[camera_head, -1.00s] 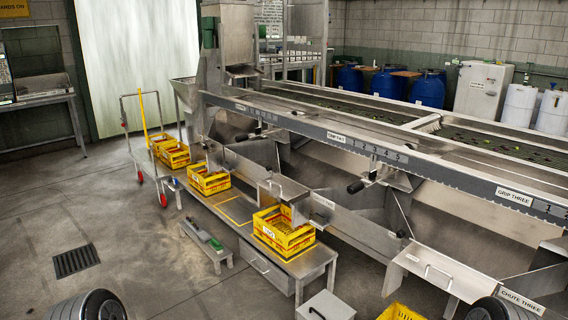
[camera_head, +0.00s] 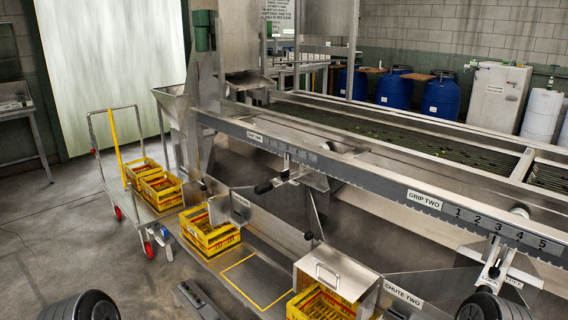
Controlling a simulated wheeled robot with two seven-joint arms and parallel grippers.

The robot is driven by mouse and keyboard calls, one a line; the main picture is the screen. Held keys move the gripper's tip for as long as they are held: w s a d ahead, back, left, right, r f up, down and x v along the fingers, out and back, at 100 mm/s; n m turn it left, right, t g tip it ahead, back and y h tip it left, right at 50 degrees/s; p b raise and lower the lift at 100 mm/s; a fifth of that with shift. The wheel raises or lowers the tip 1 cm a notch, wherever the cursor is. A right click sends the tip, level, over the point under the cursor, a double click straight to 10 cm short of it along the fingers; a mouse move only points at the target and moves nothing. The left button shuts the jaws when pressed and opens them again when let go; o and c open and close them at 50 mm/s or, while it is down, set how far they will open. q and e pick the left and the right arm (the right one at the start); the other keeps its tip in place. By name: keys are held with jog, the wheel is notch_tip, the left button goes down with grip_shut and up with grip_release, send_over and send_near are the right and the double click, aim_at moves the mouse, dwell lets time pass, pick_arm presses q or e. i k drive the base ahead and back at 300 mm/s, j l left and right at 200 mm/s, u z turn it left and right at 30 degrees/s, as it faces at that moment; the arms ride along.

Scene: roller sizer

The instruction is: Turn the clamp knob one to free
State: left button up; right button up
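The "GRIP ONE" label (camera_head: 255,137) is on the long metal rail of the sizer, left of centre. Below the rail, on a metal bracket (camera_head: 288,175), a black knob (camera_head: 263,187) sticks out to the left; it appears to be clamp knob one, though no label marks it. Its turned position cannot be read at this size. A smaller black knob (camera_head: 308,236) sits lower, beside the chute plates. Neither of my grippers shows; only rounded dark parts of my arms are at the bottom left and bottom right corners. Nothing touches the knobs.
Yellow crates (camera_head: 210,235) stand on a low bench under the chutes. A trolley (camera_head: 125,170) stands at the left. The lidded "CHUTE TWO" box (camera_head: 335,272) juts out at lower centre. A grey pedal unit (camera_head: 198,300) lies at the bottom. Floor is clear at far left.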

aim_at(285, 174)
jog(key=i, duration=0.1)
jog(key=j+z, duration=0.15)
jog(key=z, duration=0.5)
jog(key=i+j+z, duration=0.15)
jog(key=j+z, duration=0.15)
jog(key=j, duration=0.2)
jog(key=i+j+z, duration=0.15)
jog(key=j+z, duration=0.15)
jog(key=j, duration=0.2)
jog(key=j+z, duration=0.3)
jog(key=j, duration=0.95)
jog(key=i+j, duration=0.1)
jog(key=j, duration=0.65)
jog(key=z, duration=0.05)
